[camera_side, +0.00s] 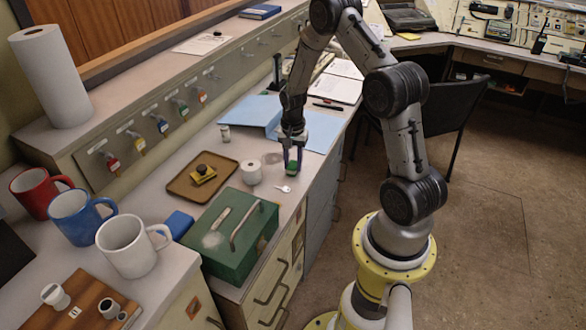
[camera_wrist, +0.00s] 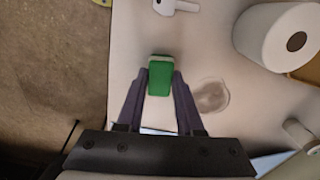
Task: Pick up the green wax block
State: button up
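The green wax block (camera_wrist: 160,77) is a small block with a pale edge at its far side, seen in the wrist view. My gripper (camera_wrist: 161,78) points down at it, with one finger along each side of the block. The fingertips are level with its sides, and I cannot tell whether they press on it or leave a thin gap. In the side view the green block (camera_side: 292,168) shows below my gripper (camera_side: 291,163), near the counter's front edge. The block looks to be at counter height.
A white roll (camera_side: 250,172), a small white tagged item (camera_side: 282,189) and a round stain (camera_wrist: 210,96) lie close by. A green metal box (camera_side: 226,252) with a handle and a brown tray (camera_side: 178,189) stand nearby. Blue folders (camera_side: 255,112) lie behind my gripper.

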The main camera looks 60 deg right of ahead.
grip_shut()
jog(key=shift+r, duration=0.15)
